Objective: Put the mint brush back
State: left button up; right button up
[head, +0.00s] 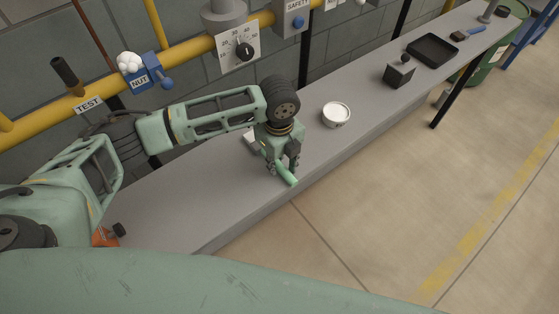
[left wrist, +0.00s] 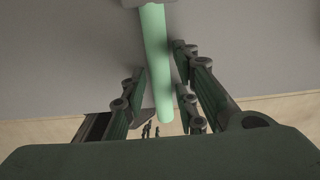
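The mint brush (head: 287,174) lies on the grey bench, its green handle pointing toward the front edge. Its pale head (head: 250,142) is mostly hidden behind my left gripper. My left gripper (head: 283,168) points down over the handle with its fingers spread. In the left wrist view the handle (left wrist: 155,60) runs between the fingers (left wrist: 160,75), with a small gap visible on its right side. The fingers look open around the handle; contact with it cannot be made out. My right gripper is not in view.
A white bowl (head: 336,115) stands to the right on the bench. Yellow pipes (head: 190,52) and a dial (head: 240,47) line the wall behind.

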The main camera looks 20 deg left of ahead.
pick_arm(q)
jog(key=shift+o, duration=0.6)
notch_tip(320, 180, up, 12)
jog(key=b, duration=0.1)
jog(key=shift+r, duration=0.1)
